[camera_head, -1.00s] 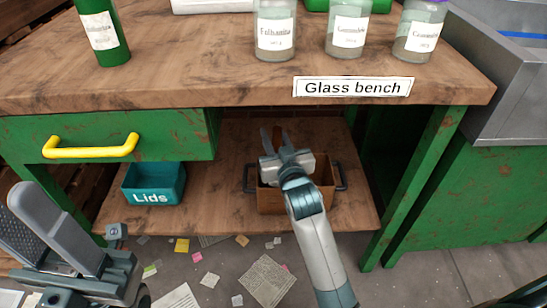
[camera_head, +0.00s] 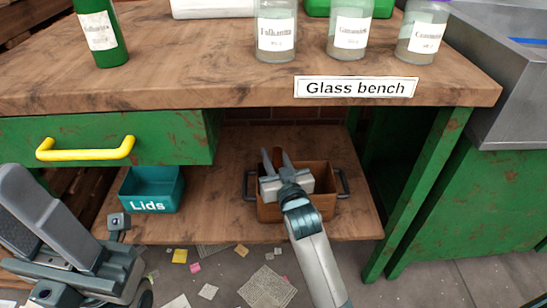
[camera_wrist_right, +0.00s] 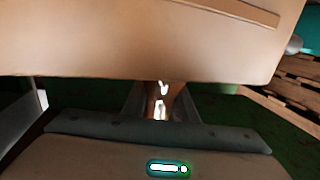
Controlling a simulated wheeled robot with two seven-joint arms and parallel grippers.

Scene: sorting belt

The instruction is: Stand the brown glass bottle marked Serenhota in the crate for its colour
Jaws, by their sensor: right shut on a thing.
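My right gripper (camera_head: 276,158) is over the brown wooden crate (camera_head: 323,172) on the bench's lower shelf. It is shut on a brown glossy thing, the brown bottle (camera_wrist_right: 163,102), which shows as a narrow strip with bright highlights between the fingers in the right wrist view. Its label cannot be read, and the gripper and crate hide it in the head view. Whether its base touches the crate floor cannot be seen. My left gripper (camera_head: 45,215) is at the lower left, away from the bench; its finger gap is not clear.
A teal Lids bin (camera_head: 152,190) stands on the shelf left of the crate. Above are the bench top (camera_head: 190,75), a drawer with a yellow handle (camera_head: 85,149), a green bottle (camera_head: 100,35) and several clear jars. The bench overhangs the shelf. Paper scraps litter the floor.

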